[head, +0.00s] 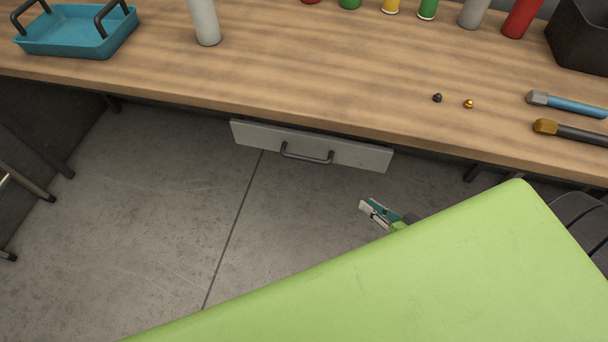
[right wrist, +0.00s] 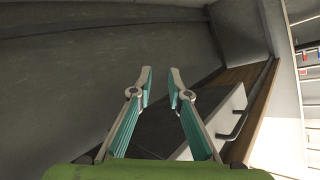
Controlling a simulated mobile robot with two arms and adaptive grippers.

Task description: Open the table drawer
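The table drawer (head: 245,134) has a pale grey front with a dark bar handle (head: 307,157). It hangs under the front edge of the wooden table (head: 300,85) and looks shut. My right gripper (head: 365,208) shows in the head view below and right of the handle, apart from it. In the right wrist view its two teal fingers (right wrist: 160,78) stand apart with nothing between them. The drawer front (right wrist: 222,122) and its handle (right wrist: 239,126) show there to the right of the fingers. My left gripper is not in view.
On the table are a blue tray (head: 75,45), a grey cylinder (head: 204,22), two small knobs (head: 437,98), two long-handled tools (head: 575,105) and a dark bin (head: 582,35). Bare floor (head: 190,200) lies before the drawer. My green body covers the lower right.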

